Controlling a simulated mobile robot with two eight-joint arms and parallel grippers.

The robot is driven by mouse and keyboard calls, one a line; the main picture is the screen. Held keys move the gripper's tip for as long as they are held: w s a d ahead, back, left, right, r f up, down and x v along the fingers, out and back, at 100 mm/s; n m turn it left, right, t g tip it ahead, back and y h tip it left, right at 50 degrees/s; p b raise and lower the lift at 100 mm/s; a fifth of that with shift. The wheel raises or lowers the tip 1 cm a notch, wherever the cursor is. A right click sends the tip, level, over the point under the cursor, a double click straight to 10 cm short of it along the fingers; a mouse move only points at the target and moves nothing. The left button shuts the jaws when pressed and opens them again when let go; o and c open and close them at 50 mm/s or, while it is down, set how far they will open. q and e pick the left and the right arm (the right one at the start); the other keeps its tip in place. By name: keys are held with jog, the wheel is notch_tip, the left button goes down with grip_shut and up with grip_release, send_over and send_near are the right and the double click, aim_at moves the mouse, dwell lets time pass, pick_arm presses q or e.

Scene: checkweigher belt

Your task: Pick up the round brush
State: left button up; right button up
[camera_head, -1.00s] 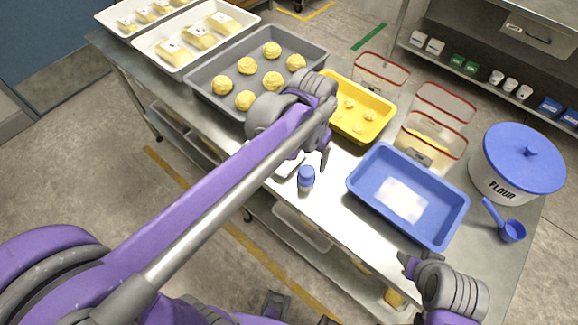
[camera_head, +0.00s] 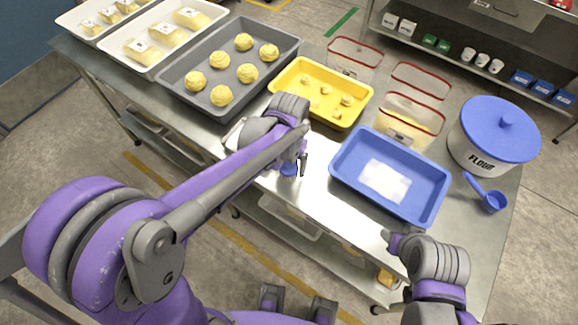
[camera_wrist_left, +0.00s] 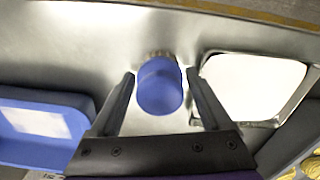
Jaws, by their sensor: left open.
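The round brush (camera_head: 289,169) has a blue top and stands at the table's front edge, partly hidden by my left gripper in the head view. In the left wrist view, the brush (camera_wrist_left: 159,88) shows its blue round top and a little of the paler part below it. My left gripper (camera_wrist_left: 161,76) is open, with one finger on each side of the brush and a gap to both. In the head view my left gripper (camera_head: 296,160) reaches down over the brush. My right gripper (camera_head: 393,242) hangs off the table's front edge, its opening unclear.
A blue tray (camera_head: 340,178) with a white sheet lies right of the brush, and a yellow tray (camera_head: 318,119) lies behind. A white shallow tray (camera_wrist_left: 205,70) is close beside the left gripper. A flour tub (camera_head: 480,157) and blue scoop (camera_head: 492,202) stand at the right.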

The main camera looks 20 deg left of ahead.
pick_arm(q)
jog(key=shift+f, duration=0.3)
grip_shut()
jog(key=shift+r+p, duration=0.35)
jog(key=shift+r, duration=4.7)
jog(key=shift+c, duration=1.7)
grip_release()
jog(key=c, duration=0.6)
